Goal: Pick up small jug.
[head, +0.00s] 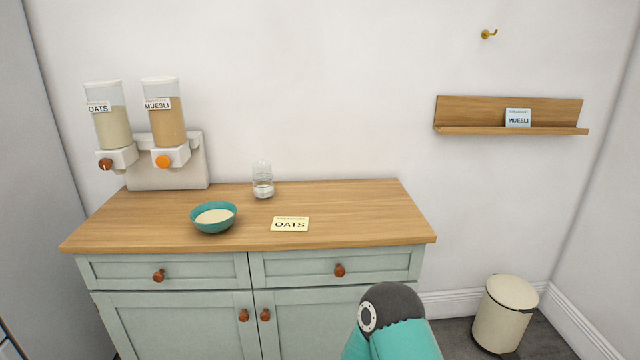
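A small clear glass vessel (263,181), the only jug-like thing in view, stands upright on the wooden cabinet top (350,205) near the back wall. It has a little clear or pale content low down. No handle or spout can be made out at this size. Neither of my grippers is in view. One teal and dark grey link of my own arm shows at the bottom edge, in front of the cabinet, well apart from the vessel.
A teal bowl (212,225) with pale content stands left of the vessel, and an OATS card (290,224) lies in front. Two dispensers, oats (112,128) and muesli (167,124), stand at the left. A wall shelf (470,112) holds a MUESLI card; a bin (504,315) stands below. The top's right side is clear.

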